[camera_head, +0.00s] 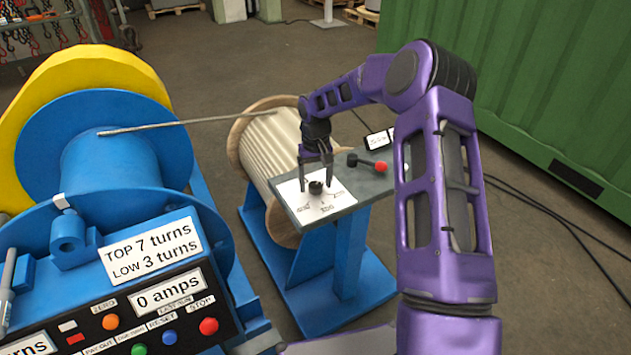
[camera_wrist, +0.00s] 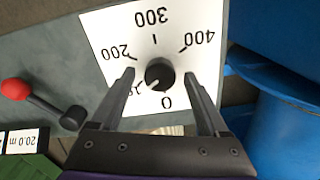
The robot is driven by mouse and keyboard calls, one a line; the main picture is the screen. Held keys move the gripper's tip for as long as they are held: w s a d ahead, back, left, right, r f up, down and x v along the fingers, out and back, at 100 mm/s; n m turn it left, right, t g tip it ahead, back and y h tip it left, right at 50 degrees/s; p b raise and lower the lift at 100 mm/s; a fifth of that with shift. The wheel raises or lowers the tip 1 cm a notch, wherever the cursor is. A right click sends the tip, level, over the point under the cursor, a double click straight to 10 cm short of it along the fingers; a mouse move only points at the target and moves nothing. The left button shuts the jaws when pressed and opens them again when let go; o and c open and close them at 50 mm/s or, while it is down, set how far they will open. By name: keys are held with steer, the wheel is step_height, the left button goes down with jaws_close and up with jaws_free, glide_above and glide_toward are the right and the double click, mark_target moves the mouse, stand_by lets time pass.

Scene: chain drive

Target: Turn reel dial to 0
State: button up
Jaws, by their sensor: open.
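The reel dial is a black round knob (camera_head: 315,187) on a white scale plate (camera_head: 330,203) on top of a grey panel. The wrist view shows the knob (camera_wrist: 160,74) with labels 0, 200, 300 and 400 around it. A pale mark on the knob points lower left in that view, towards a label partly hidden by a finger, not at the 0. My gripper (camera_head: 316,178) is above the plate with its fingers pointing down. In the wrist view the open fingers (camera_wrist: 163,78) stand either side of the knob, with gaps visible.
A red-tipped lever (camera_head: 369,164) and a small display (camera_head: 377,140) sit beside the plate. A cream reel (camera_head: 270,145) stands behind the panel. A blue winch drum (camera_head: 110,150) with a button console (camera_head: 160,300) is at left, a green container wall (camera_head: 560,80) at right.

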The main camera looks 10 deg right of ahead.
jaws_close()
stand_by(0.4)
steer(key=n+p, duration=0.1)
steer(key=n, duration=0.4)
steer(key=shift+n, duration=0.4)
steer(key=n, duration=0.5)
steer(key=shift+n+p, duration=0.35)
steer(key=shift+n, duration=0.35)
jaws_free()
